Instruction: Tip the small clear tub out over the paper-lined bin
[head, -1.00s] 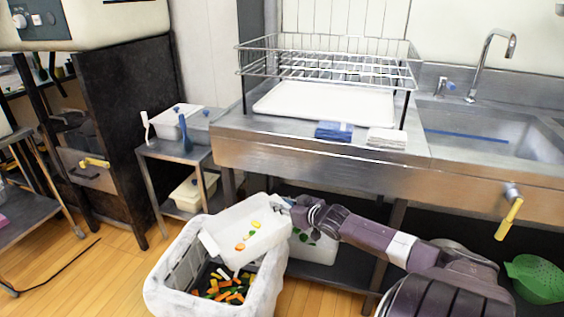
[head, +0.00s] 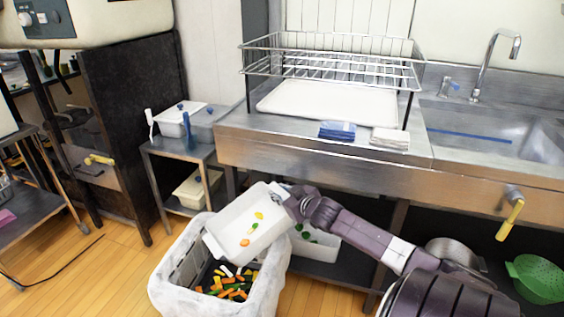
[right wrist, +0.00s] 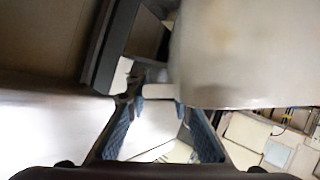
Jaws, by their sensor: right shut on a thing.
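The small clear tub (head: 232,216), a whitish see-through box, is tilted above the paper-lined bin (head: 267,285), its lower end toward the left. A few orange, yellow and green pieces lie on its inside. My right gripper (head: 283,198) is shut on the tub at its upper right end. In the right wrist view the tub (right wrist: 245,50) is a large pale shape beyond the gripper fingers (right wrist: 158,118). The bin, lined in white, holds a heap of several orange, yellow, green and white pieces (head: 230,283). My left gripper is not in view.
The steel counter (head: 300,150) with a wire rack (head: 335,65) stands behind my right arm. Another whitish container (head: 322,245) with green pieces sits on the shelf below. A small side table (head: 180,152) stands behind the bin. Wooden floor (head: 110,285) is open to the left.

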